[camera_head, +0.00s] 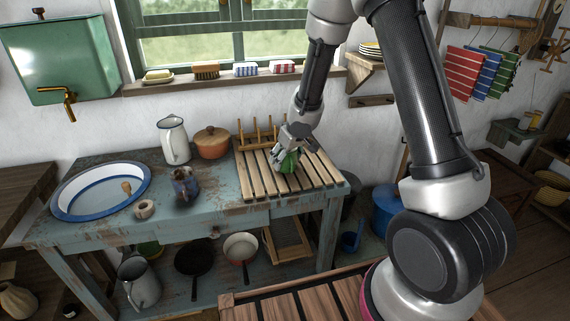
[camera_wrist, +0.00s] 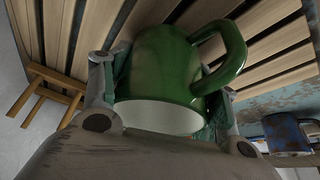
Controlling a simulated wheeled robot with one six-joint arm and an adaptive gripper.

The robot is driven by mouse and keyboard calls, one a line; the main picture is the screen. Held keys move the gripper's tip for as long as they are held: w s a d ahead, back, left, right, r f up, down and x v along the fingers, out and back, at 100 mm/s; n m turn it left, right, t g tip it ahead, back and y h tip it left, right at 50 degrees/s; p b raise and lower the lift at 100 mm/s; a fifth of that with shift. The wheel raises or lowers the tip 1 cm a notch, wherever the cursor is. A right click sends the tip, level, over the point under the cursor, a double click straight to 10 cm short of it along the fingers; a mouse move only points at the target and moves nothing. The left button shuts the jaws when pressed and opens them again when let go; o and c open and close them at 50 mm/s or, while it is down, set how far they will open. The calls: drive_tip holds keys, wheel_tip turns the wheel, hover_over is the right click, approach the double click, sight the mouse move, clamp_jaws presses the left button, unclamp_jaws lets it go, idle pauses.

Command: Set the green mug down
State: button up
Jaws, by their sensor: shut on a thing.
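The green mug (camera_head: 288,162) is at the slatted wooden rack (camera_head: 262,186) on the blue worktable. My gripper (camera_head: 290,150) comes down on it from above, with its fingers around it. In the wrist view the green mug (camera_wrist: 165,75) sits between my two fingers (camera_wrist: 165,110), its white rim toward me and its handle to the upper right. The slats (camera_wrist: 270,50) are close behind the mug. I cannot tell whether its base touches them.
A wooden peg rack (camera_head: 260,133) stands behind the mug, with an orange pot (camera_head: 212,143) and a white pitcher (camera_head: 174,141) to the left. A blue mug (camera_head: 186,184) and a basin (camera_head: 100,190) are further left. The front slats are bare.

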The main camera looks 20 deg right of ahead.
drive_tip(key=shift+f, duration=0.2)
drive_tip(key=o, duration=1.1)
drive_tip(key=shift+r, duration=0.15)
